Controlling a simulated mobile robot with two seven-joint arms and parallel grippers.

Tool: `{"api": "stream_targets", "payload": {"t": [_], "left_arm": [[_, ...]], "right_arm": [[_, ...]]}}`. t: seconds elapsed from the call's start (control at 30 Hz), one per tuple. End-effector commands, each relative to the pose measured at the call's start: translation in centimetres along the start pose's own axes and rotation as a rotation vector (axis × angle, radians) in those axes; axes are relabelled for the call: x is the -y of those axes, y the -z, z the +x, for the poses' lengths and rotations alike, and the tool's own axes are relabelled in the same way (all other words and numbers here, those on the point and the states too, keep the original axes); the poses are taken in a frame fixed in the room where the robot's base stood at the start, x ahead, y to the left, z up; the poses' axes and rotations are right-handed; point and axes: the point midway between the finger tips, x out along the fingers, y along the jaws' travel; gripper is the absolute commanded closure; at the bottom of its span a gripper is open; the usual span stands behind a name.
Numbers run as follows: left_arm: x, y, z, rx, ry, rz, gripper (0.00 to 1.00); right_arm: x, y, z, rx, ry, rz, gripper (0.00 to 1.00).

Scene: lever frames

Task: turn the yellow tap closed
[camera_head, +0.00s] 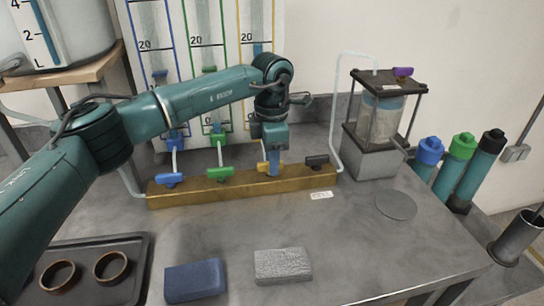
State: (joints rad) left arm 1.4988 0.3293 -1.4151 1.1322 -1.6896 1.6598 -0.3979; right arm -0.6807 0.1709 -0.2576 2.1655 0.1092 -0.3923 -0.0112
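The yellow tap (262,167) sits on the brass manifold bar (240,188), third from the left. Its handle is partly hidden by my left gripper (273,163). The gripper points down from above with its fingers at the yellow handle, and the handle shows on the left side of them. I cannot tell whether the fingers are closed on it or only touch it. The handle's exact angle is also partly hidden. My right gripper is not in view.
A blue tap (169,180) and green tap (220,174) stand left of the yellow one, a black tap (317,161) right. A clear tank (380,118) stands behind right. A tray (130,280), blue block (195,280) and grey sponge (283,265) lie in front.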

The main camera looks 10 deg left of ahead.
Motion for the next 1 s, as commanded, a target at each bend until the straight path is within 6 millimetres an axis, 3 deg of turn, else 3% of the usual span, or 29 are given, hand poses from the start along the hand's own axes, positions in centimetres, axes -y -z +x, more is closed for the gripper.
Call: {"api": "stream_targets", "payload": {"t": [0.27,0.7,1.0], "left_arm": [[0.0,0.0,-1.1,0.000,-0.001,-0.001,0.66],[0.0,-0.1,-10.3,0.002,-0.003,0.000,0.66],[0.0,0.0,-13.1,0.000,0.001,0.001,0.66]], "right_arm": [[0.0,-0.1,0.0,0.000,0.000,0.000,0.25],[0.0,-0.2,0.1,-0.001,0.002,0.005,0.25],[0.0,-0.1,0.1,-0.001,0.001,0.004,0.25]]}}
